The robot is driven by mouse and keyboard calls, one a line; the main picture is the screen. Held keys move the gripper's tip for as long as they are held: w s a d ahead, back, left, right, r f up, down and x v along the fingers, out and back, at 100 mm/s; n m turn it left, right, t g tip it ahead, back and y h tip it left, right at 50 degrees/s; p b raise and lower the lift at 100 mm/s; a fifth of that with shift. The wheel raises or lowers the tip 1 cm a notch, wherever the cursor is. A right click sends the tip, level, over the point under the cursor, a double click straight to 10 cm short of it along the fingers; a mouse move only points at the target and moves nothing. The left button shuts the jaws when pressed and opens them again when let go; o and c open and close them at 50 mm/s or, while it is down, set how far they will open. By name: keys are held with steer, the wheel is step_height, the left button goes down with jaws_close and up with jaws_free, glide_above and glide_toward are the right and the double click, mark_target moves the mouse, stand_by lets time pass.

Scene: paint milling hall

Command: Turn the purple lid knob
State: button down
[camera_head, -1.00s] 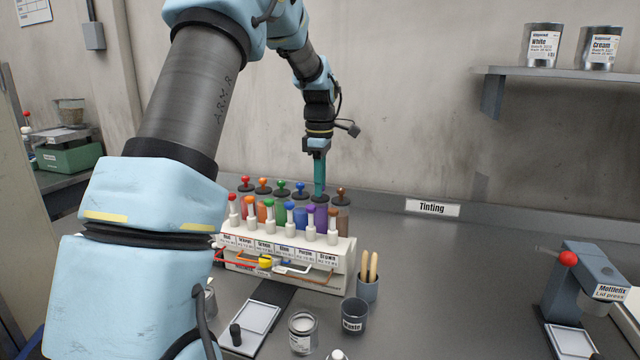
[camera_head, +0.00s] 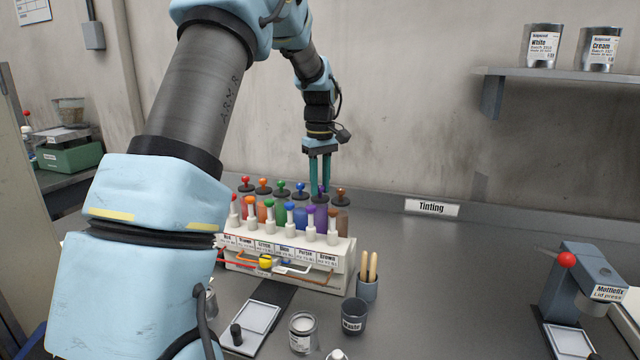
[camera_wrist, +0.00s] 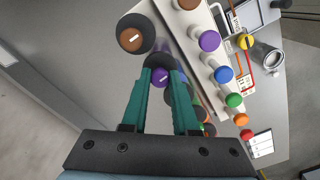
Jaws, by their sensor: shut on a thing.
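The purple lid knob (camera_wrist: 161,78) has a pale line on its top and sits on a dark round lid behind the tinting rack. In the head view the knob (camera_head: 323,189) is mostly hidden by my fingers. My gripper (camera_head: 319,187) points straight down over it with teal fingers. In the wrist view my gripper (camera_wrist: 160,73) is shut on the knob, one finger on each side. The lid stays down on its purple canister (camera_head: 321,216).
The brown lid knob (camera_head: 340,190) stands close on the right and the blue one (camera_head: 300,187) on the left. Colored plungers (camera_head: 311,214) line the rack's (camera_head: 345,262) front.

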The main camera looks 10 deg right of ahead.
mark_target(320, 186)
steer(key=shift+m, duration=0.5)
steer(key=c, duration=0.7)
jaws_free()
step_height(320, 186, up, 11)
steer(key=b, duration=0.2)
steer(key=shift+f+b, duration=0.1)
steer(key=shift+b, duration=0.25)
steer(key=s+a+f+m, duration=0.1)
steer(key=s+a+f, duration=0.5)
steer(key=s+a, duration=0.1)
steer(key=s+a+f+m+t, duration=0.1)
steer(key=s+a+f+m, duration=0.1)
steer(key=s+a+f, duration=0.4)
steer(key=s+a+f+m, duration=0.1)
steer(key=s+a+f, duration=0.5)
steer(key=s+a, duration=0.2)
steer(key=shift+s+f+m+t, duration=0.15)
steer(key=shift+s+m+t, duration=0.2)
steer(key=shift+s, duration=0.3)
